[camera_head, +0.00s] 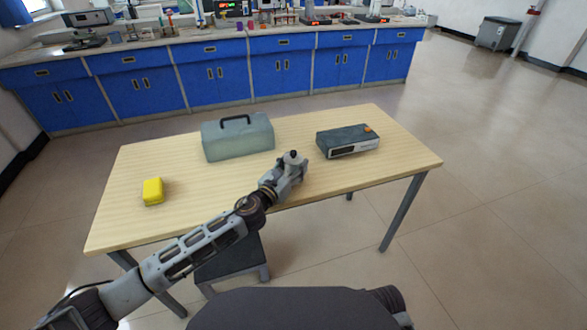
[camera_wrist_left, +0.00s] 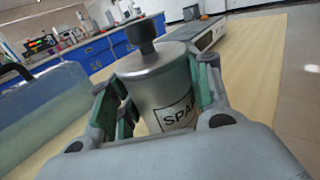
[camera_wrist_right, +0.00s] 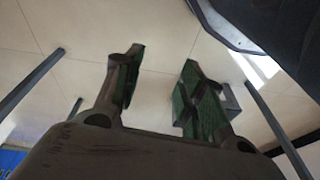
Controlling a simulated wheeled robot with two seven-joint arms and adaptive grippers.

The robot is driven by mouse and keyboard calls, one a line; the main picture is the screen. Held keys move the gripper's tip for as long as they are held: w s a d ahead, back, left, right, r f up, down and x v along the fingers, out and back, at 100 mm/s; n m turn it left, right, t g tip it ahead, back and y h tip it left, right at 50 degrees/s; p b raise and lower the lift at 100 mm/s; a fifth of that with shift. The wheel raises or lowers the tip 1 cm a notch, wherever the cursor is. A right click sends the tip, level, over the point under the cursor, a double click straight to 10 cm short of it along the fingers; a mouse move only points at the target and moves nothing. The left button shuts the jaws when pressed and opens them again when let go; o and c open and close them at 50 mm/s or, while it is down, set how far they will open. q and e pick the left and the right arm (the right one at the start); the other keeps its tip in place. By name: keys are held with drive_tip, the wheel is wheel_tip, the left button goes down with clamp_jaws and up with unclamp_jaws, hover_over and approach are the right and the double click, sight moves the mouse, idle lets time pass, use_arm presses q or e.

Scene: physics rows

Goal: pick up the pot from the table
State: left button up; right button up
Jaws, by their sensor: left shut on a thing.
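The pot (camera_wrist_left: 160,75) is a grey metal cylinder with a black knob on its lid and a label with dark letters, partly hidden. I cannot tell whether the pot's base touches the table (camera_head: 215,185). My right gripper (camera_wrist_right: 160,80) is open and empty, with floor behind it in the right wrist view.
A grey-green toolbox (camera_head: 237,140) stands left of the pot, and a dark box device (camera_head: 347,141) with an orange knob stands to the right. A yellow block (camera_head: 153,191) lies at the left. A stool (camera_head: 230,262) stands at the table's front. The table's right end is clear.

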sight(294, 151)
use_arm(q)
drive_tip(key=shift+r, duration=0.25)
use_arm(e)
drive_tip(key=shift+s, duration=0.25)
use_arm(q)
drive_tip(key=shift+r, duration=0.2)
drive_tip(key=shift+r+p, duration=0.55)
drive_tip(key=shift+r, duration=0.05)
wheel_tip(294, 151, up, 7)
drive_tip(key=p, duration=0.3)
drive_tip(key=shift+f, duration=0.2)
drive_tip(key=shift+r+p, duration=0.3)
drive_tip(key=shift+r, duration=0.45)
use_arm(e)
wheel_tip(294, 151, down, 10)
drive_tip(key=s+d, duration=0.1)
drive_tip(key=d, duration=0.1)
drive_tip(key=shift+h, duration=0.3)
drive_tip(key=shift+d, duration=0.1)
